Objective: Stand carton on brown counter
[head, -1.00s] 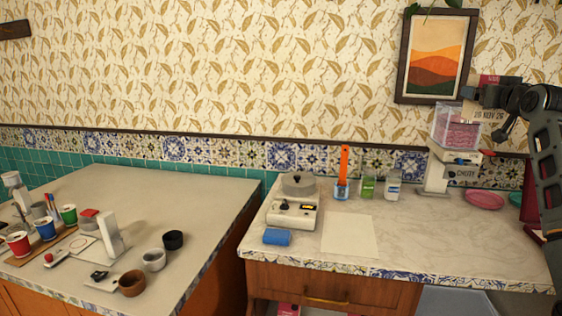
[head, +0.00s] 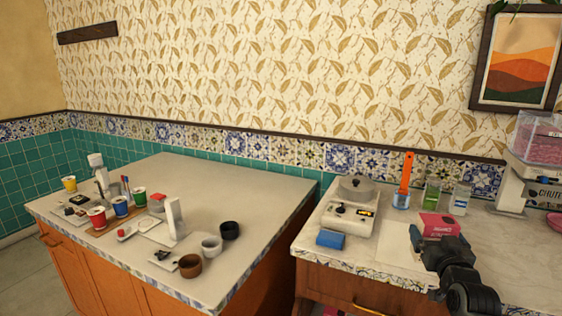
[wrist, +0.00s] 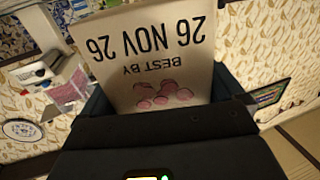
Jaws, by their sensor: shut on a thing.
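The carton (head: 440,225) shows in the head view as a small pink box at the right, in front of the right counter's top in the picture. My gripper (head: 430,242) is shut on it. In the wrist view the carton's pale face (wrist: 160,60) fills the space between my jaws; its print reads "BEST BY 26 NOV 26" upside down, above pink dots. I cannot tell its height over the counter. The left counter (head: 140,185) has a pale top and orange-brown cabinet fronts. The right counter (head: 325,262) has a pale top, tiled edge and brown wooden front.
Several cups, including a red cup (head: 97,217) and a black cup (head: 230,230), stand on the left counter. Its back part is clear. A gap separates the counters.

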